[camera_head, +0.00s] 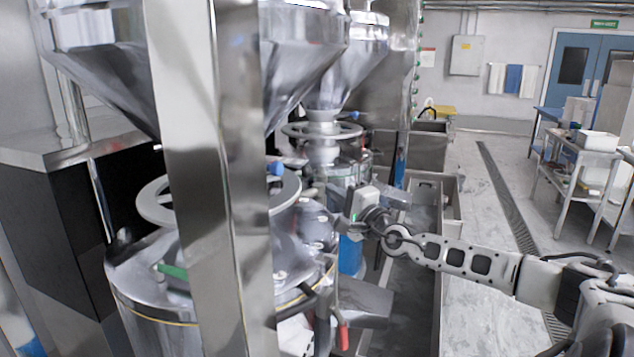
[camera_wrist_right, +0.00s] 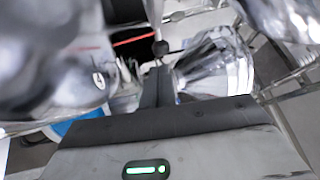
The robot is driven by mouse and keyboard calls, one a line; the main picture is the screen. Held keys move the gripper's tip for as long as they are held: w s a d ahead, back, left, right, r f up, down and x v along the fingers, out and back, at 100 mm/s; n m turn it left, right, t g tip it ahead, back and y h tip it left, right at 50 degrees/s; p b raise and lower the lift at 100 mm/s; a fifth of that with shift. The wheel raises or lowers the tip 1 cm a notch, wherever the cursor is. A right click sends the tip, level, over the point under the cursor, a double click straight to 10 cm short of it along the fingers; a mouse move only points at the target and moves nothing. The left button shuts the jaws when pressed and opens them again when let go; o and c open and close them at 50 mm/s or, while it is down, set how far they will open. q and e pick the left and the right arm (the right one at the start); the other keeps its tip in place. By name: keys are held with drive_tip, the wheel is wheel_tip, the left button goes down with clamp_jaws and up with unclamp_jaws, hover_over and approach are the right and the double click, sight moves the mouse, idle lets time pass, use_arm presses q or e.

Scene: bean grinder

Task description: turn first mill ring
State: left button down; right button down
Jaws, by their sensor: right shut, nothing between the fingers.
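The near mill's pale ring (camera_head: 287,192) sits on top of the steel mill drum, under a funnel hopper. A steel post (camera_head: 190,180) hides its middle, and its left part shows beyond the post. A blue knob (camera_head: 276,168) stands at its right side. My right gripper (camera_head: 333,194) is just right of this ring, at about the ring's height, and appears apart from it. Its fingers are shut and empty; they also show in the right wrist view (camera_wrist_right: 155,86), near shiny metal (camera_wrist_right: 215,68) that I cannot identify for sure. My left gripper is out of view.
A second mill with its own ring (camera_head: 322,131) stands behind the first. A red-tipped lever (camera_head: 343,337) and a green handle (camera_head: 172,271) are on the near mill. Metal troughs (camera_head: 425,190) lie to the right. Open floor (camera_head: 490,205) extends farther right.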

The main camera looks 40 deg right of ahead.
sight(309, 175)
drive_tip(key=w, duration=0.3)
drive_tip(key=w+b, duration=0.1)
drive_tip(key=w, duration=0.1)
drive_tip(key=shift+w+d+r, duration=0.15)
drive_tip(key=shift+d+r, duration=0.05)
drive_tip(key=shift+r, duration=0.15)
drive_tip(key=shift+w+r, duration=0.1)
drive_tip(key=shift+w, duration=0.55)
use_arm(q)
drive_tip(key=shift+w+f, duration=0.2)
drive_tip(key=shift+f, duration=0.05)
